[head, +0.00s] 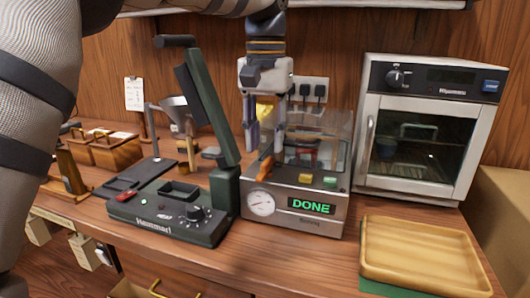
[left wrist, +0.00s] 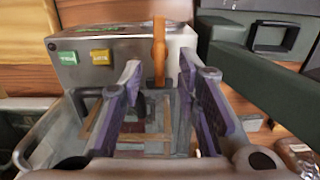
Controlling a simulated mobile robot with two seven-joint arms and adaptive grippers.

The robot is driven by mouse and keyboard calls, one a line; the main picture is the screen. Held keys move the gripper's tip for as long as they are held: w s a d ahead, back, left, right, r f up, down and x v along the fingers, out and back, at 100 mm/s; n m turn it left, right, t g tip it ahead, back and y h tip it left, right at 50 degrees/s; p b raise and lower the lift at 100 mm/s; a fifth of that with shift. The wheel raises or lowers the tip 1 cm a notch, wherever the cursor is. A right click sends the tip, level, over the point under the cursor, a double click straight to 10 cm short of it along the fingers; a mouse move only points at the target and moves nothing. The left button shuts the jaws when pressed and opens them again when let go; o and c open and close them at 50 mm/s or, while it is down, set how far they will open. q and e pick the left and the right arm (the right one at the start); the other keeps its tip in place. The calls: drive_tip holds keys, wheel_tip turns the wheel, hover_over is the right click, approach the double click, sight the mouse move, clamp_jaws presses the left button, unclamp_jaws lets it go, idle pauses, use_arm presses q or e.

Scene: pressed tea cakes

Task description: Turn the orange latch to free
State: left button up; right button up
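The orange latch (head: 265,168) stands at the left of the top front edge of a grey metal machine (head: 320,223). In the left wrist view the latch (left wrist: 159,50) is a narrow upright bar. My left gripper (head: 265,150) points down just over it, with its purple-padded fingers apart. In the left wrist view the fingers (left wrist: 158,72) lie on either side of the latch's line, with gaps to both sides and no clear contact. The machine has a clear cover (head: 325,135), and its display (head: 312,206) reads DONE. My right gripper is not in view.
A dark green press (head: 180,210) with a raised lever stands close at the machine's left. A small oven (head: 425,130) stands at its right. A wooden tray (head: 420,255) lies front right. Yellow (head: 305,178) and green (head: 330,181) buttons sit right of the latch.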

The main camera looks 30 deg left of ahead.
sight(266, 160)
use_arm(q)
drive_tip(key=shift+f, duration=2.05)
clamp_jaws()
drive_tip(key=shift+m, duration=0.3)
drive_tip(key=m, duration=1.2)
drive_tip(key=shift+m, duration=0.3)
